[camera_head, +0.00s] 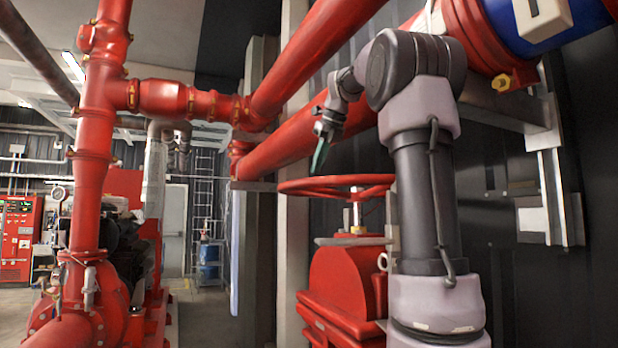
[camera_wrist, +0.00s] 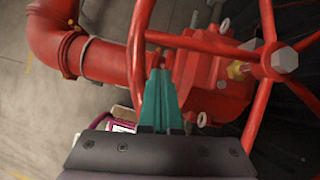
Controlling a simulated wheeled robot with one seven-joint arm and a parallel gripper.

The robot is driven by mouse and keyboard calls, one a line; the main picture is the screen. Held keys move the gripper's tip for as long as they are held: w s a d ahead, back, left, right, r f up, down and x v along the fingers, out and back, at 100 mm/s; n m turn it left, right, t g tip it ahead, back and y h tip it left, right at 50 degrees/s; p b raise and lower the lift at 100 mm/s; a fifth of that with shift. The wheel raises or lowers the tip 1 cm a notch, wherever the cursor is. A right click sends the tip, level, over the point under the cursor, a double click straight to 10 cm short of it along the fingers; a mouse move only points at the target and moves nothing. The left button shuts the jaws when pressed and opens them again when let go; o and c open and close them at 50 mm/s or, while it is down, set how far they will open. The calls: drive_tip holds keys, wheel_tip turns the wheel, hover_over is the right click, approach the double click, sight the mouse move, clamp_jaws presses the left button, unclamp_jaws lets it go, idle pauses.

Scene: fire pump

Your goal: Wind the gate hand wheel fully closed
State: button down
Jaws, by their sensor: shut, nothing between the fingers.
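The red gate hand wheel (camera_head: 337,185) lies roughly level on its stem above a red valve body (camera_head: 343,280) in the head view. In the wrist view the wheel's hub (camera_wrist: 284,60) and spokes show at the right, and its rim (camera_wrist: 136,45) curves down past the fingers. My gripper (camera_head: 319,160) points down with green fingers, over the rim on the left side of the wheel. In the wrist view the fingers (camera_wrist: 161,88) are together and empty, close to the rim. I cannot tell whether they touch it. My arm hides the wheel's right part in the head view.
Thick red pipes (camera_head: 310,60) run diagonally above and behind the wheel. A red vertical pipe (camera_head: 92,170) stands at the left, beside a pump. A dark wall (camera_head: 530,275) is close on the right. Open floor (camera_head: 200,315) shows left of the valve.

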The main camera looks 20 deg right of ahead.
drive_tip(key=w+f, duration=0.2)
drive_tip(key=w, duration=0.1)
drive_tip(key=w+a+f, duration=0.1)
drive_tip(key=shift+w, duration=0.2)
drive_tip(key=shift+w, duration=0.15)
